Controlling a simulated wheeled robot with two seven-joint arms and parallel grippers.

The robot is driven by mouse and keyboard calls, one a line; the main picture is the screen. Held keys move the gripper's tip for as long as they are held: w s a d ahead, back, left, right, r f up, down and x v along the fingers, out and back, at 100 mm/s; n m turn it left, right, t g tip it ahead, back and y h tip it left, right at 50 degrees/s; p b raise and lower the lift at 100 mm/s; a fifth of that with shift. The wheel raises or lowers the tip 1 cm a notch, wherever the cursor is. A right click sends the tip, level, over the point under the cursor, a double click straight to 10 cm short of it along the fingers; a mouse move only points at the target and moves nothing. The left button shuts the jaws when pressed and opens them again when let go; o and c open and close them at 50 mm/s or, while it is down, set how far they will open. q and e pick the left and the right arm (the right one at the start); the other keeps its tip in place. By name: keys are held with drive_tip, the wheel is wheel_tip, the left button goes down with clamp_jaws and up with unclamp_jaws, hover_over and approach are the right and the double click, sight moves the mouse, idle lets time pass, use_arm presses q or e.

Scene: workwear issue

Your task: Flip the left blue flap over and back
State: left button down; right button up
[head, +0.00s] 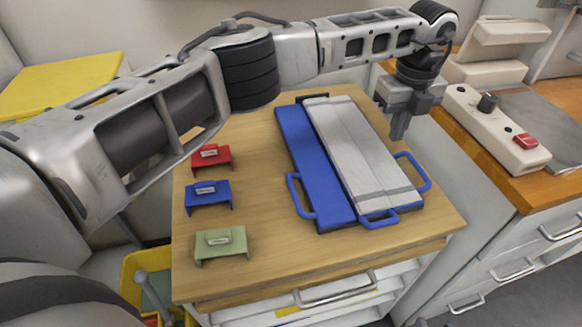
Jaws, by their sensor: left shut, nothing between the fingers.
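A blue folding board (337,212) lies on the wooden table top. Its left blue flap (308,160) looks flat, with a blue loop handle (298,195) on its outer side. A light grey folded cloth (355,150) lies lengthwise over the middle and right of the board, hiding much of it. Other loop handles show at the front (378,219) and right (414,172). My left gripper (398,134) is shut and empty, pointing down beside the far right side of the board, apart from the left flap. My right gripper is not in view.
Red (211,160), blue (208,195) and green (222,243) labelled stands line the table's left side. A yellow bin (130,270) is below left. A machine with a red button (495,130) stands on the right counter. My left arm spans above the table's back.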

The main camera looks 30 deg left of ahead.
use_arm(q)
drive_tip(key=s+a+f, duration=0.1)
drive_tip(key=a+f, duration=0.1)
drive_tip(key=s+a+f, duration=0.1)
drive_tip(key=s+a, duration=0.1)
drive_tip(key=shift+s+f, duration=0.2)
drive_tip(key=shift+f, duration=0.15)
drive_tip(key=shift+d, duration=0.1)
drive_tip(key=shift+r, duration=0.1)
idle(0.5)
drive_tip(key=c, duration=1.7)
unclamp_jaws()
wheel_tip(320, 180, up, 8)
drive_tip(key=p, duration=0.5)
